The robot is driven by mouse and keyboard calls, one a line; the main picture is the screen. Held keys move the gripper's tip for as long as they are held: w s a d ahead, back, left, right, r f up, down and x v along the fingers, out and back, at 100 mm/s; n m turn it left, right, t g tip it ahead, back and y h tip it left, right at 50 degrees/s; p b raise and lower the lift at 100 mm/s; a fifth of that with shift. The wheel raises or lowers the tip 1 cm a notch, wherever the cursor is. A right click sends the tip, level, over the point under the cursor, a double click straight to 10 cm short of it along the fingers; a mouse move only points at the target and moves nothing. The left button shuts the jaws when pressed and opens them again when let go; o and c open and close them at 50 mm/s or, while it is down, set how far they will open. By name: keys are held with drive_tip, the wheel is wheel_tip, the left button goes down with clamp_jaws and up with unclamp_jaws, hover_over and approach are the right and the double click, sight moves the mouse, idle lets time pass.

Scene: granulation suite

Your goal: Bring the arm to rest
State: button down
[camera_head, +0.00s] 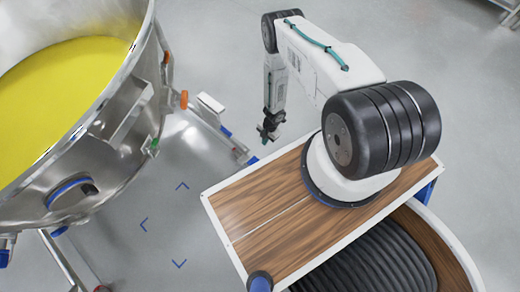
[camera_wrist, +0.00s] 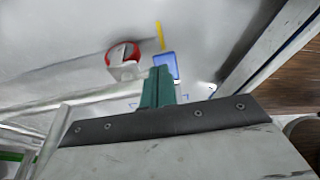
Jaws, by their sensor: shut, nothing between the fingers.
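My arm is extended from its mount on my wooden-topped base, bent with its forearm hanging down past the edge of the top. My gripper (camera_head: 268,131) is at the lower end, between the large steel vessel and my base, above the floor. In the wrist view the teal fingers of my gripper (camera_wrist: 158,88) lie together, with nothing seen between them.
A large steel vessel (camera_head: 128,120) with yellow contents (camera_head: 60,75) stands at left on a wheeled frame. Blue corner marks (camera_head: 144,224) are on the floor. A red and white object (camera_wrist: 124,60) and a blue square (camera_wrist: 166,66) show in the wrist view. Floor behind the arm is clear.

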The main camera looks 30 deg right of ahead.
drive_tip(key=shift+w+d+r, duration=0.15)
drive_tip(key=shift+d+r, duration=0.4)
drive_tip(key=shift+w+d+r, duration=0.15)
drive_tip(key=shift+d+r, duration=0.35)
drive_tip(key=shift+r, duration=0.05)
